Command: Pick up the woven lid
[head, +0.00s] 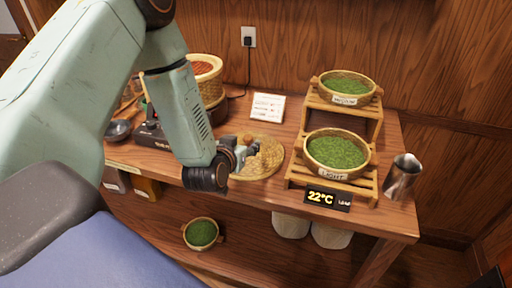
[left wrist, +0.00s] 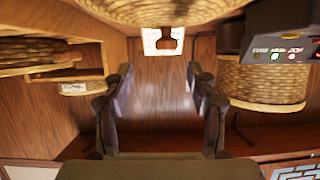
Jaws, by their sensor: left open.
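The woven lid (head: 266,166) is a round, flat straw disc with a small brown knob (head: 248,140), lying on the wooden table in the middle of the head view. In the left wrist view, which looks upside down, the lid (left wrist: 120,10) fills the top edge and its knob (left wrist: 171,44) points down. My left gripper (head: 246,153) is above the near left part of the lid and hides some of it. Its fingers (left wrist: 160,92) are apart with nothing between them. The knob appears just beyond the fingertips. My right gripper is in neither view.
A woven steamer (head: 206,84) and a control box (head: 150,136) stand left. A wooden rack (head: 305,125) with woven baskets of green tea, a 22°C display (head: 328,198) and a metal cup (head: 402,177) are right. A white card (head: 268,107) stands behind the lid.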

